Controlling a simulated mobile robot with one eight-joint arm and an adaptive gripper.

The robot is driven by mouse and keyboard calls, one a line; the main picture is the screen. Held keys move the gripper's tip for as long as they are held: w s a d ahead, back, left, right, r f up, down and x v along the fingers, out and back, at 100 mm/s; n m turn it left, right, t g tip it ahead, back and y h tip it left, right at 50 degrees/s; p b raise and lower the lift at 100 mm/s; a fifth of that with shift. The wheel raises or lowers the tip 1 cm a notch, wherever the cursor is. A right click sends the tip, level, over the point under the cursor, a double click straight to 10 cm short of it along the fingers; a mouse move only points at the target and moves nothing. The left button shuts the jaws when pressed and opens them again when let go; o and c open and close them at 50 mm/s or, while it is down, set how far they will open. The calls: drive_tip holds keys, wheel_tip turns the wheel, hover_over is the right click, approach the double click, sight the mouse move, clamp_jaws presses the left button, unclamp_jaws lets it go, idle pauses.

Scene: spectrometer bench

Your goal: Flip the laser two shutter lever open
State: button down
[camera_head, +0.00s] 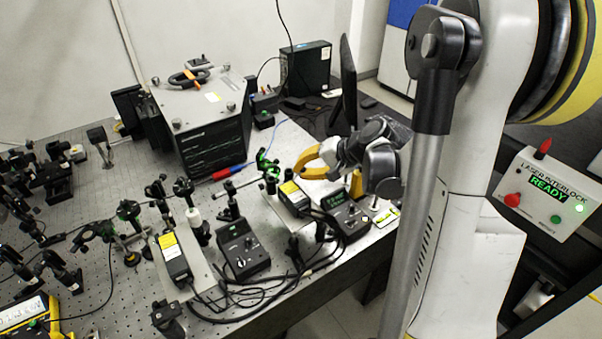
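Two black laser modules with yellow labels stand on light plates near the bench's front edge. One laser module (293,198) is right of centre, with a black control box (346,216) showing a green display beside it. The other laser module (173,257) is further left, with its own control box (243,250). I cannot read which is laser two, and no shutter lever can be made out clearly. My gripper (328,184) has yellow fingers spread apart. It is above and just behind the right laser module and control box, and looks empty. Contact cannot be told.
Optics posts and mounts crowd the bench (90,215) at left. Cables (255,292) loop along the front edge. An interlock box (546,193) at right reads READY.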

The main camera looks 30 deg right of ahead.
drive_tip(key=shift+d+f, duration=0.15)
drive_tip(key=shift+f, duration=0.2)
drive_tip(key=shift+s+r, duration=0.1)
drive_tip(key=shift+r, duration=0.05)
drive_tip(key=c, duration=1.4)
unclamp_jaws()
drive_tip(key=shift+y, duration=0.3)
drive_tip(key=shift+r, duration=0.1)
drive_tip(key=v, duration=1.2)
